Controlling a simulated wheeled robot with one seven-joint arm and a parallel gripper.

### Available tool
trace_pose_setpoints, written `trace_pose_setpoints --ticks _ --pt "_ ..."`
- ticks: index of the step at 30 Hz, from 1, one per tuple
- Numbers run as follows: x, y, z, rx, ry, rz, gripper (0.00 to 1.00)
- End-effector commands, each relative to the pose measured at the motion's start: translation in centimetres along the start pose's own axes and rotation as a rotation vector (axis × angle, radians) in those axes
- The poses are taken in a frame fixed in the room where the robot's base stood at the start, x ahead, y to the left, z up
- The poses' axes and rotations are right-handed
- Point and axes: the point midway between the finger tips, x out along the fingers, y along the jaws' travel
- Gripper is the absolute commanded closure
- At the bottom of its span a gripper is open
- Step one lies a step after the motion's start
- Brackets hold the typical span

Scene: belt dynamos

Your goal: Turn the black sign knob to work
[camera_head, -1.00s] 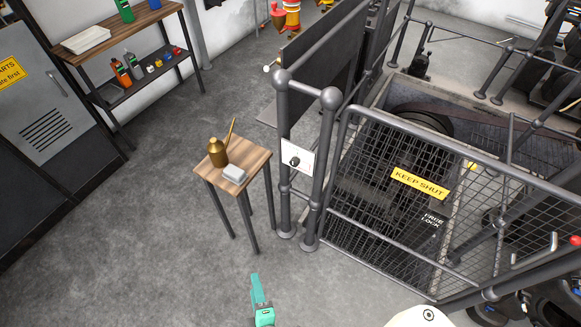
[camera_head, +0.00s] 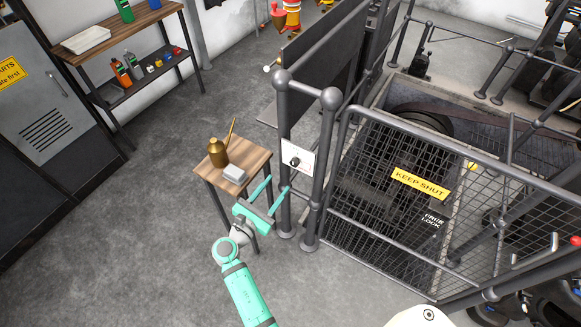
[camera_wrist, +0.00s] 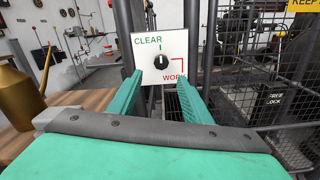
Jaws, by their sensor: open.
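The black sign knob (camera_wrist: 161,62) sits in the middle of a white sign plate (camera_wrist: 172,46) marked CLEAR in green at the upper left and WORK in red at the lower right. Its pale mark points up, toward the short green line. In the head view the knob (camera_head: 294,161) is on the plate fixed to the grey gate posts. My gripper (camera_head: 276,183) is open and empty, just below and in front of the plate. In the wrist view its two green fingers (camera_wrist: 161,90) stand on either side below the knob, apart from it.
A small wooden table (camera_head: 255,160) with a brass oil can (camera_head: 219,152) and a grey block (camera_head: 235,174) stands left of my gripper. Grey posts (camera_head: 320,165) and a mesh gate with a KEEP SHUT sign (camera_head: 420,183) are to the right.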

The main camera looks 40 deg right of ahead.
Motion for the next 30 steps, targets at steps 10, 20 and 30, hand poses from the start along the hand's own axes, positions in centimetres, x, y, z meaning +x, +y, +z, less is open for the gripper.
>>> trace_pose_setpoints --ticks 10,20,30 --pt "5.5 -0.3 0.1 0.001 -0.002 -0.007 0.55" --pt "9.6 0.1 -0.1 0.001 0.002 0.003 0.55" --pt "10.3 0.1 -0.1 0.001 0.003 0.004 0.55"
